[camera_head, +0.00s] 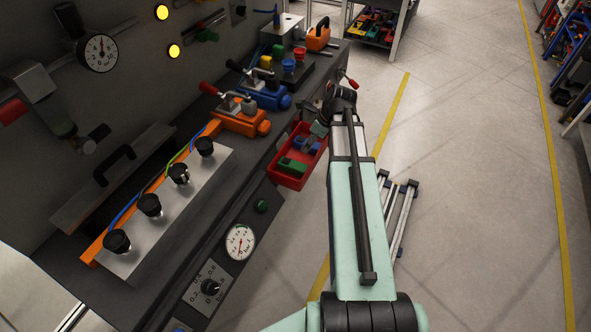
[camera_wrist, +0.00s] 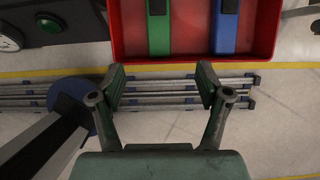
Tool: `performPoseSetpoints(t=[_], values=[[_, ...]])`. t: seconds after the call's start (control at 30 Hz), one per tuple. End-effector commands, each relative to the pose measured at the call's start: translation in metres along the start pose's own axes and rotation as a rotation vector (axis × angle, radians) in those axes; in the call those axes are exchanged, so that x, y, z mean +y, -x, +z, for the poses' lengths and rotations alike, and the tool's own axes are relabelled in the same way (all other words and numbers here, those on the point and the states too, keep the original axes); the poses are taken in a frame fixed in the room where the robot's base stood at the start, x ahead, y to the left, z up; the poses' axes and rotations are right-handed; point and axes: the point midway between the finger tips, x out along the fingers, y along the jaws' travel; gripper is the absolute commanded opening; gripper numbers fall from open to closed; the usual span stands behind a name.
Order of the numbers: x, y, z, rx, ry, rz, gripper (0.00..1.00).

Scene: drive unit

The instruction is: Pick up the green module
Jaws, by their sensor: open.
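The green module (camera_head: 291,166) lies in the red tray (camera_head: 287,181), at its near end in the head view. A blue module (camera_head: 306,146) lies beside it in the tray, apart from it. In the wrist view the green module (camera_wrist: 158,30) is at the top, left of the blue module (camera_wrist: 226,28), and the picture edge cuts both off. My gripper (camera_wrist: 161,78) is open and empty, its fingertips just below the tray's edge in that picture. In the head view my gripper (camera_head: 318,131) is at the tray's far right side and partly hidden by my arm.
The tray hangs at the side of the dark workbench (camera_head: 262,165). A gauge (camera_head: 240,241) and a green button (camera_head: 261,206) are on the bench front. Orange and blue clamp fixtures (camera_head: 240,122) stand on the bench.

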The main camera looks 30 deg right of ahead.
Motion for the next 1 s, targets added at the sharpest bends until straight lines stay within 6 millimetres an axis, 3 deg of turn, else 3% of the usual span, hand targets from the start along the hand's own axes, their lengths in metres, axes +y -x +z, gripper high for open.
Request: performPoseSetpoints(t=[0.7, 1.0], values=[[-0.001, -0.105, 0.002, -0.002, -0.001, 0.001, 0.76], [0.000, -0.120, 0.001, -0.002, -0.001, -0.001, 0.76]])
